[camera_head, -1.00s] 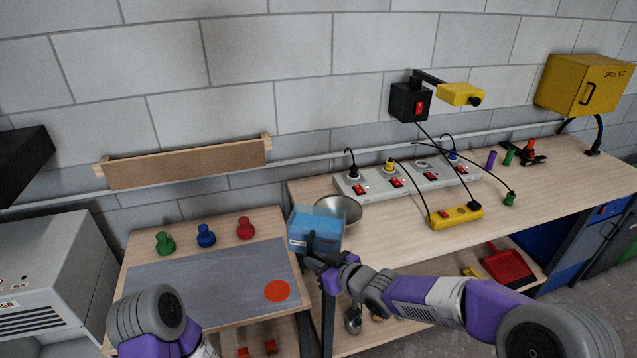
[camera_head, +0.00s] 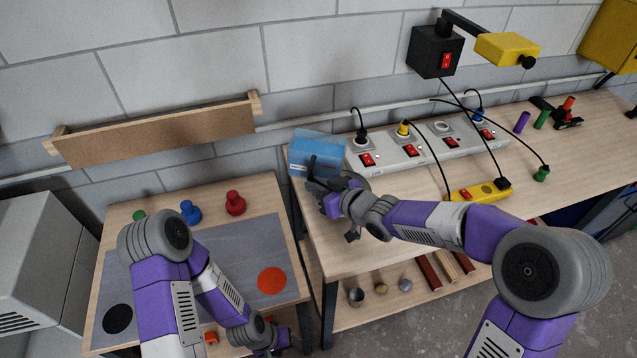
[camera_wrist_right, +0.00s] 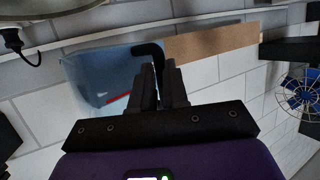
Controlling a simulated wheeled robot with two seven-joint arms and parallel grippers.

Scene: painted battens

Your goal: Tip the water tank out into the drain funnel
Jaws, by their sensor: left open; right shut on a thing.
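The water tank (camera_head: 314,154) is a clear box with blue water in it, at the centre of the head view. My right gripper (camera_head: 316,178) is shut on its dark handle (camera_wrist_right: 147,50) and holds the tank up off the bench, roughly upright. In the right wrist view the tank (camera_wrist_right: 95,80) shows left of my fingers. The drain funnel, a grey metal bowl (camera_head: 358,184), is mostly hidden behind my right gripper and wrist. My left gripper (camera_head: 278,344) is open and empty at the bottom of the head view, beside the low table's front edge.
A grey power strip (camera_head: 428,148) with plugs and cords stands right of the tank. A yellow block (camera_head: 478,192) lies in front of it. The low table (camera_head: 290,268) holds coloured knobs (camera_head: 235,203). A wooden wall tray (camera_head: 155,135) hangs at left.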

